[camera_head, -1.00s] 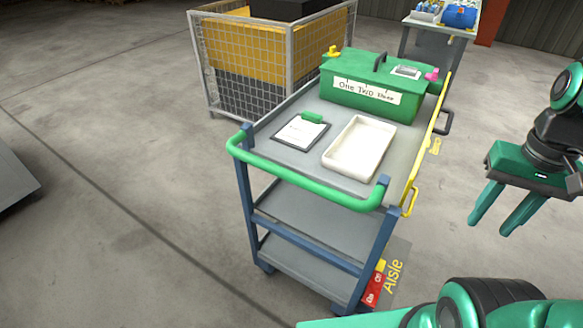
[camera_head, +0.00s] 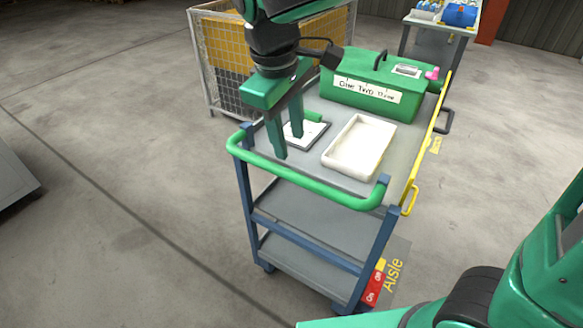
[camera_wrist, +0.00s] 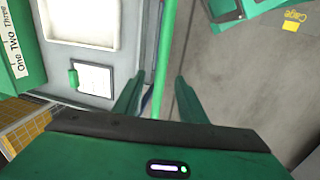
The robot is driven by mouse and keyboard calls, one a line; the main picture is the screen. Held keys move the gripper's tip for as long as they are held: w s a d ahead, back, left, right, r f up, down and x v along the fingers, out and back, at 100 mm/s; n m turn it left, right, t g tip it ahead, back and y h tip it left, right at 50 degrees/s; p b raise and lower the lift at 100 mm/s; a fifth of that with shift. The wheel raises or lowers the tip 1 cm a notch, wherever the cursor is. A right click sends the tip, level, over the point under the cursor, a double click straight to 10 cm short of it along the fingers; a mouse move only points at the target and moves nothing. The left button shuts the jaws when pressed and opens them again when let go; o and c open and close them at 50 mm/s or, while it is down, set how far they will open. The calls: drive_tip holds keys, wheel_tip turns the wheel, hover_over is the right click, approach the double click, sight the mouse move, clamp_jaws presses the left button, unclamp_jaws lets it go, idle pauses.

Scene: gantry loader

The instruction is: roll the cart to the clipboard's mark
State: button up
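The cart (camera_head: 300,178) has a grey top, blue posts and a green push handle (camera_head: 310,183) at its near end. A clipboard (camera_head: 312,133) with a white sheet and green clip lies on its top; it also shows in the wrist view (camera_wrist: 95,78). Its writing is too small to read. My gripper (camera_head: 289,145) is open and empty, pointing down over the cart's near left end. In the wrist view the handle (camera_wrist: 164,50) runs between the open fingers (camera_wrist: 156,90). I cannot tell whether they touch it. Yellow floor writing reads "Aisle" (camera_head: 393,276).
A white tray (camera_head: 358,146) and a green toolbox (camera_head: 370,92) labelled "One Two Three" stand on the cart. A red-and-yellow tag (camera_head: 373,285) sits low at its near right corner. A wire cage (camera_head: 220,80) stands behind. Floor (camera_head: 130,170) at left is open.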

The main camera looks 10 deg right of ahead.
sight(293, 173)
drive_tip(key=f, duration=0.3)
drive_tip(key=w+f, duration=0.1)
drive_tip(key=f, duration=0.3)
drive_tip(key=d+f, duration=0.1)
drive_tip(key=f, duration=0.2)
drive_tip(key=shift+w+f, duration=0.25)
drive_tip(key=shift+w, duration=0.05)
clamp_jaws()
